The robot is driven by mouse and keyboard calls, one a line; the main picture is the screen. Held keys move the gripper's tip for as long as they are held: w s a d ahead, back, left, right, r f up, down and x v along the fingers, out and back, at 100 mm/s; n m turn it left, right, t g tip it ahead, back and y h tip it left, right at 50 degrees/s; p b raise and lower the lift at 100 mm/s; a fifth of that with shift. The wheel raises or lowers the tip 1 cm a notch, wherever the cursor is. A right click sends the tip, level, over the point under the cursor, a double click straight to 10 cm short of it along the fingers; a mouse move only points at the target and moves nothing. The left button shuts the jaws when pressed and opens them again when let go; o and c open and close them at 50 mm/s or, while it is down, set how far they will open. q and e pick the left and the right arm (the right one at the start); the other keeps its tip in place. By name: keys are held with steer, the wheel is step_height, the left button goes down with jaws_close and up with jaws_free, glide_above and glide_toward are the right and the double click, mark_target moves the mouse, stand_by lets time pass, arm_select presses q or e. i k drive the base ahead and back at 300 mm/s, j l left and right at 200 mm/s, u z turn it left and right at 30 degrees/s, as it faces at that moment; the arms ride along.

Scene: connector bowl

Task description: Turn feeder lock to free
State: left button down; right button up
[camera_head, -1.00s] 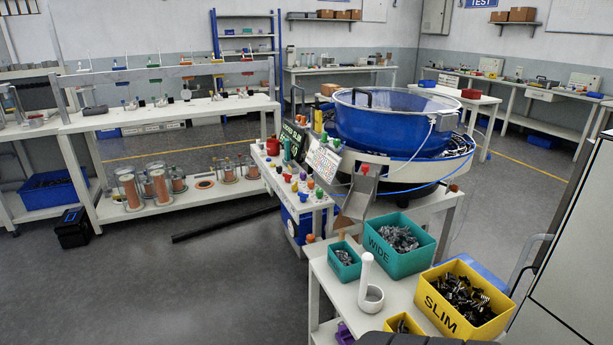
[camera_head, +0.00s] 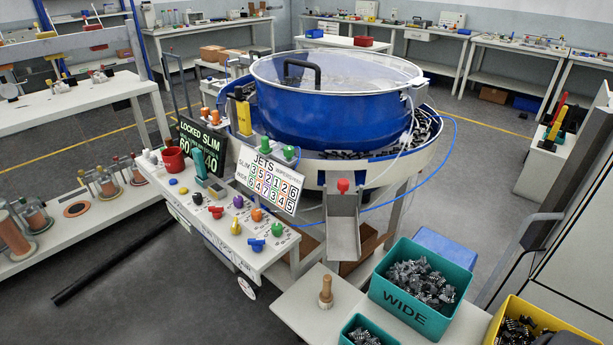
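The feeder is a blue bowl (camera_head: 345,110) with a clear lid and a black handle. A dark sign (camera_head: 200,145) beside it reads "LOCKED SLIM" with numbers below. A teal upright lever or block (camera_head: 208,160) stands near the sign. I cannot tell which control is the feeder lock, as labels are too small. Neither gripper is in view.
A metal chute (camera_head: 343,225) with a red knob hangs at the bowl's front. A "JETS" number card (camera_head: 268,180) leans behind the knobs. A teal "WIDE" bin (camera_head: 420,290), a yellow bin (camera_head: 520,325) and a wooden peg (camera_head: 325,293) stand at front right.

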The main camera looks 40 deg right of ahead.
mark_target(236, 228)
steer(key=i+j+z, duration=0.15)
steer(key=i+z, duration=0.3)
steer(key=i+j+z, duration=0.2)
steer(key=z, duration=0.2)
steer(key=i+j+z, duration=0.3)
steer(key=z, duration=0.15)
steer(key=i+j+z, duration=0.2)
steer(key=j+z, duration=0.2)
steer(key=i+j+z, duration=0.25)
steer(key=k, duration=0.05)
